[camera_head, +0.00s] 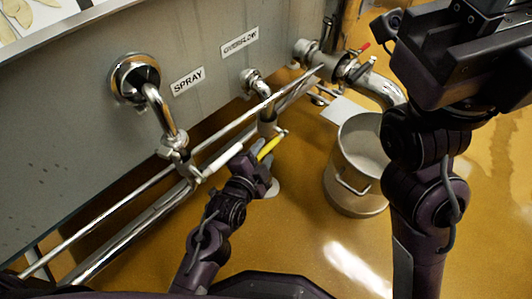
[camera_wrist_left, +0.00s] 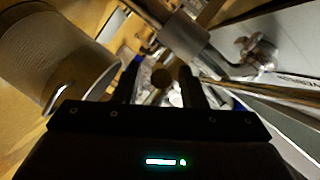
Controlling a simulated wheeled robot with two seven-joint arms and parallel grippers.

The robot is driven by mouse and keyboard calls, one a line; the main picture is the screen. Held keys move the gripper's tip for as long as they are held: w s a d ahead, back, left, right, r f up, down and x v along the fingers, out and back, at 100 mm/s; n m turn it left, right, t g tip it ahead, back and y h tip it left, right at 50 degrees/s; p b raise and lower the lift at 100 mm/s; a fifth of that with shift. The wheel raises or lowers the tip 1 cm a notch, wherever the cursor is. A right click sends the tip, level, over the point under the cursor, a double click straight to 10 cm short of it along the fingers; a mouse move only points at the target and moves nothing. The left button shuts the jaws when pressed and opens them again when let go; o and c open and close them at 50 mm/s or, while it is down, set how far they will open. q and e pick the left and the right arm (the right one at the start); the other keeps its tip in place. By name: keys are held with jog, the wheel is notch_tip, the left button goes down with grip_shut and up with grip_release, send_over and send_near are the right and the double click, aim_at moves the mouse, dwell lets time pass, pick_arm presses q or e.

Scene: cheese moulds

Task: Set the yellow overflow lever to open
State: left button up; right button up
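The yellow lever (camera_head: 268,148) is on the valve under the overflow pipe (camera_head: 266,100), below the OVERFLOW label (camera_head: 240,42). It slants from upper right to lower left. My left gripper (camera_head: 262,162) is close to the lever's lower end; I cannot tell whether they touch. In the left wrist view the gripper's two dark fingers (camera_wrist_left: 160,88) stand apart. No yellow lever shows clearly between them. My right arm fills the upper right of the head view, its dark gripper body (camera_head: 470,50) raised; its fingertips do not show clearly.
A white lever (camera_head: 222,160) is on the spray pipe, left of my left gripper. Long steel pipes (camera_head: 120,205) run along the tank wall (camera_head: 70,140). A steel bucket (camera_head: 355,190) stands to the right, also in the left wrist view (camera_wrist_left: 55,60). A red lever (camera_head: 364,47) is farther back.

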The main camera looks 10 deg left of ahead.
pick_arm(q)
jog(key=shift+b+x, duration=0.3)
jog(key=shift+x, duration=0.85)
grip_shut()
